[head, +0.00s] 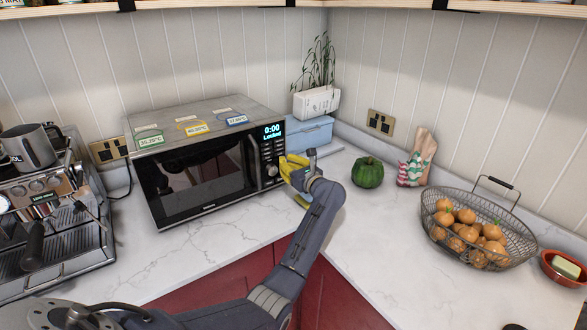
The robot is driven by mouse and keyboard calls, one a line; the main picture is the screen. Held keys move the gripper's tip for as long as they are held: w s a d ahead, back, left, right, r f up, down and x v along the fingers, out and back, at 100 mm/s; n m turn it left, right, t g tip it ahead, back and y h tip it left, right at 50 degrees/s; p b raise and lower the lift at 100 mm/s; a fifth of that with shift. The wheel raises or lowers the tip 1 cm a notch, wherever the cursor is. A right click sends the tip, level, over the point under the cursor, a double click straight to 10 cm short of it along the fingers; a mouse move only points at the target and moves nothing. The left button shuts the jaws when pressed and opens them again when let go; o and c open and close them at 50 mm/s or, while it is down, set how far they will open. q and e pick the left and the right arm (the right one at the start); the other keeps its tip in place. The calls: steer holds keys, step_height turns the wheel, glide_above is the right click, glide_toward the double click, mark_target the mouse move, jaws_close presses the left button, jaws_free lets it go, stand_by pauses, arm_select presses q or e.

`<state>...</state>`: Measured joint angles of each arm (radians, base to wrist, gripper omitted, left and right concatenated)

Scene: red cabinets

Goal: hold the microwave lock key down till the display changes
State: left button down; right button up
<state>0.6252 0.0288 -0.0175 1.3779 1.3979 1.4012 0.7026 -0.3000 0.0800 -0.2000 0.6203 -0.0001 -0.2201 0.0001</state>
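The black microwave (200,175) stands on the counter against the back wall. Its display (272,131) is lit and reads "0:00 Locked". Below the display is a column of small keys (270,155) with a round knob (272,170) under it. My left gripper (290,171) is at the right edge of this panel, close to the lower keys and the knob. Yellow shows around its tip; I cannot tell whether this is part of the gripper or something behind. Whether its fingers are shut or touch a key is too small to tell. My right gripper is not in view.
A coffee machine (45,215) stands left of the microwave. A blue box (310,133) with a white planter (316,103) sits behind my gripper. A green pepper (367,173), a wire basket of onions (470,230) and a butter dish (565,268) are to the right.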

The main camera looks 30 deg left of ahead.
mark_target(279, 155)
arm_select(q)
steer(key=shift+x, duration=1.15)
steer(key=shift+x, duration=0.8)
steer(key=shift+a+r, duration=0.2)
steer(key=shift+r, duration=0.15)
steer(key=v, duration=0.9)
steer(key=shift+w+f, duration=0.15)
steer(key=shift+f, duration=0.15)
steer(key=shift+d, duration=0.1)
